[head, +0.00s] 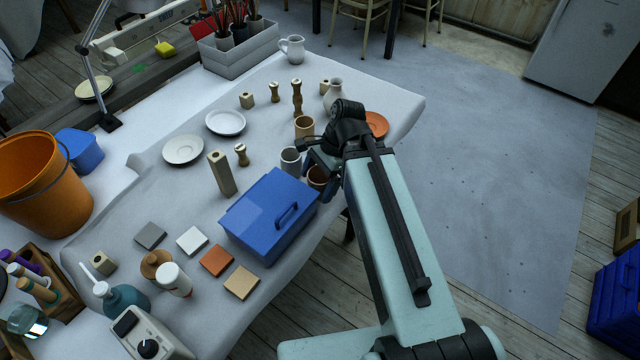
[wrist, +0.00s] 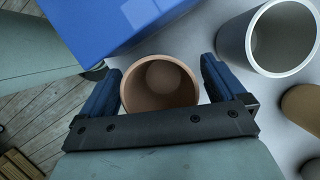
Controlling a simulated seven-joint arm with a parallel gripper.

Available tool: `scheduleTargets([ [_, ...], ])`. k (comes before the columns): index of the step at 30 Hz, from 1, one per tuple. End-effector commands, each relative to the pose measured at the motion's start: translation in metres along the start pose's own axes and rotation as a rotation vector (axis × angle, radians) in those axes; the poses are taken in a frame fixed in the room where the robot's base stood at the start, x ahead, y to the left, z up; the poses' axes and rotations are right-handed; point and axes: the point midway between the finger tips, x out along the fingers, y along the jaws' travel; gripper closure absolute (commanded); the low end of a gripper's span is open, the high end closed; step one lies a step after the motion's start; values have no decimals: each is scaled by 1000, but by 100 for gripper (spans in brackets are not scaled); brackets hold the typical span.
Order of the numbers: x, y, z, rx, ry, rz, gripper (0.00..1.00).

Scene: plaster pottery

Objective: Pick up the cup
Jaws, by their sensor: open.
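A brown terracotta cup (wrist: 158,84) stands upright in the wrist view, seen into from above. The two blue fingers of my gripper (wrist: 160,92) are open, one on each side of it, with a small gap at the right finger. In the head view the cup (head: 317,178) is partly hidden behind my gripper (head: 322,172), at the right of the blue box. A pale grey-white cup (head: 291,161) stands just beyond; it also shows in the wrist view (wrist: 268,40). A tan cup (head: 304,127) stands farther back.
A blue lidded box (head: 270,215) sits close to the cup's left. An orange saucer (head: 376,124) and a white jug (head: 334,92) are near my wrist. White plates (head: 184,149) lie farther left. The table's right edge is close by.

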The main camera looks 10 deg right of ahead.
Motion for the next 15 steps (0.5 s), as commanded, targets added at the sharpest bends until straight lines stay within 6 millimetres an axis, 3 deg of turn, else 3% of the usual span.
scheduleTargets([
  [9,4,0,0,0,0,-1,4],
  [15,4,0,0,0,0,0,23],
])
